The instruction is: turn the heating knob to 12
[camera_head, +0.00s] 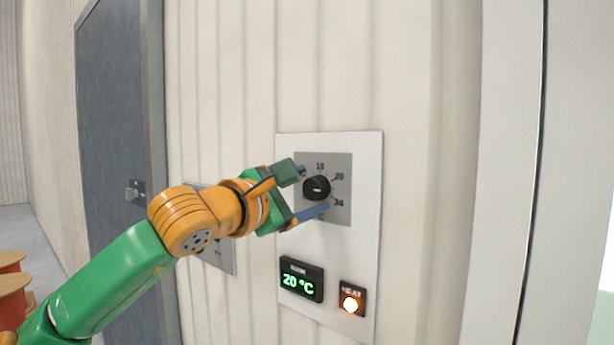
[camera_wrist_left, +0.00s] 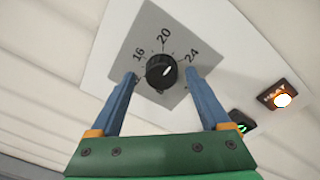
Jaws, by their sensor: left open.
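The black round heating knob (camera_head: 317,187) sits on a grey dial plate (camera_head: 341,214) fixed to a white wall panel (camera_head: 367,230). The labels 16, 20 and 24 show around it; the 12 mark is mostly hidden by a finger. In the left wrist view the knob (camera_wrist_left: 160,62) has a white pointer mark that seems to face the 24 side. My left gripper (camera_head: 315,187) is open, with one blue finger on each side of the knob. Gaps show between the fingers and the knob in the wrist view. My right gripper is not in view.
A room display (camera_head: 301,280) reads 20 °C, and a HEAT lamp (camera_head: 351,299) glows below the dial. Another plate (camera_head: 218,255) is on the wall behind my left arm. A grey door (camera_head: 110,110) is at the left, with orange reels (camera_head: 12,290) at the lower left.

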